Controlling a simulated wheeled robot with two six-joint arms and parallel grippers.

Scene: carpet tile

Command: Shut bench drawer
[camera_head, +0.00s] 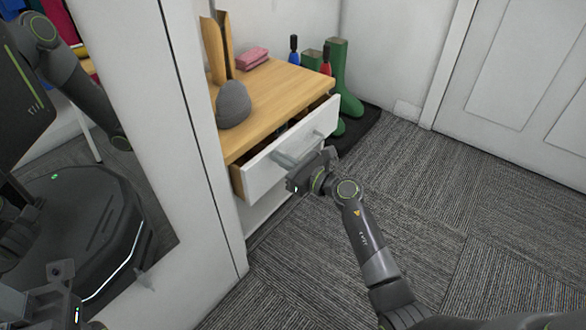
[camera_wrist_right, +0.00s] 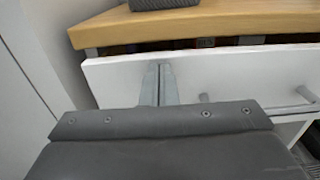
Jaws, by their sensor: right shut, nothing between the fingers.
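The bench drawer (camera_head: 285,150) is partly open, its white front standing out from under the wooden bench top (camera_head: 275,95). The drawer front (camera_wrist_right: 240,75) also fills the middle of the right wrist view, with a dark gap above it. A grey drawer handle (camera_wrist_right: 295,106) is on the front, to the right of the fingers. My right gripper (camera_head: 283,160) is shut and empty, its fingertips at the left part of the drawer front; contact cannot be told. In the right wrist view the closed fingers (camera_wrist_right: 158,85) point at the front. My left gripper (camera_head: 140,279) is at the bottom left, its jaws unclear.
Green boots (camera_head: 346,80) stand on a dark mat (camera_head: 360,125) behind. A mirror (camera_head: 150,215) at left reflects my body. Carpet (camera_head: 450,200) at right is clear.

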